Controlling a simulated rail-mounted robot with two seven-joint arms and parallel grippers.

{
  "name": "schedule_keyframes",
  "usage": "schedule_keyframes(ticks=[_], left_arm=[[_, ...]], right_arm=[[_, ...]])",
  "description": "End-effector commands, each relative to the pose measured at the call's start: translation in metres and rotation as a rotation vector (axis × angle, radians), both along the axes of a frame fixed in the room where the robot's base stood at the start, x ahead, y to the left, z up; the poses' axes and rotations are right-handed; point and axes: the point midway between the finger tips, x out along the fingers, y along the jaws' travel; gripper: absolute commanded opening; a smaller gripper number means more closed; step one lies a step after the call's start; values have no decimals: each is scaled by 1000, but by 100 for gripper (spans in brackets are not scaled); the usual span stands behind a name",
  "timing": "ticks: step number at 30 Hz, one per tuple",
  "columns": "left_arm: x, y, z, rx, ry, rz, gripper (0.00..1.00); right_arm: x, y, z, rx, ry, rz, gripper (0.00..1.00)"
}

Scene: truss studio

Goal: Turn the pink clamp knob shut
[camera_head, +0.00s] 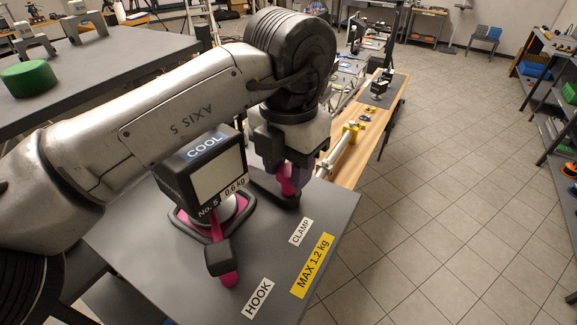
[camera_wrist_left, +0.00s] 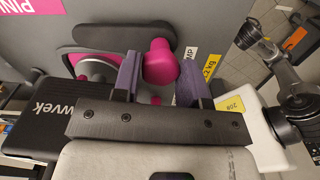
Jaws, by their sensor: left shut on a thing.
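The pink clamp knob (camera_head: 288,182) stands on a dark base on the grey table plate, beside the white CLAMP label. In the left wrist view the rounded knob (camera_wrist_left: 160,64) sits between the two purple fingers. My left gripper (camera_head: 286,172) reaches down onto it from above and is shut on it; the same gripper (camera_wrist_left: 158,78) shows its fingers against both sides of the knob. The fingers hide part of the knob in the head view. My right gripper is in neither view.
A black box marked COOL (camera_head: 205,178) stands close left of the clamp, over a pink-edged base. A pink lever with a black block (camera_head: 218,258) lies in front. A wooden bench (camera_head: 352,160) extends behind. Open tiled floor (camera_head: 450,180) lies to the right.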

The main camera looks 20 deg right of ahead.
Motion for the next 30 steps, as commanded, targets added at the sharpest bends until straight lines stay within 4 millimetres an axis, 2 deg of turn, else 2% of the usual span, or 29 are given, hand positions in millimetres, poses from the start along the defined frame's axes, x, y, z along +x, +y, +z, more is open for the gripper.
schedule_keyframes(ticks=[9,24,25,30], left_arm=[[0,0,1,-1,-1,96,0],[0,0,1,-1,0,110,0],[0,0,1,-1,0,110,41],[0,0,1,-1,-1,110,58]], right_arm=[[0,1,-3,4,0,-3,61],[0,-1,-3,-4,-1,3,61],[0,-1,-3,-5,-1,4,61],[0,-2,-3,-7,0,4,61]])
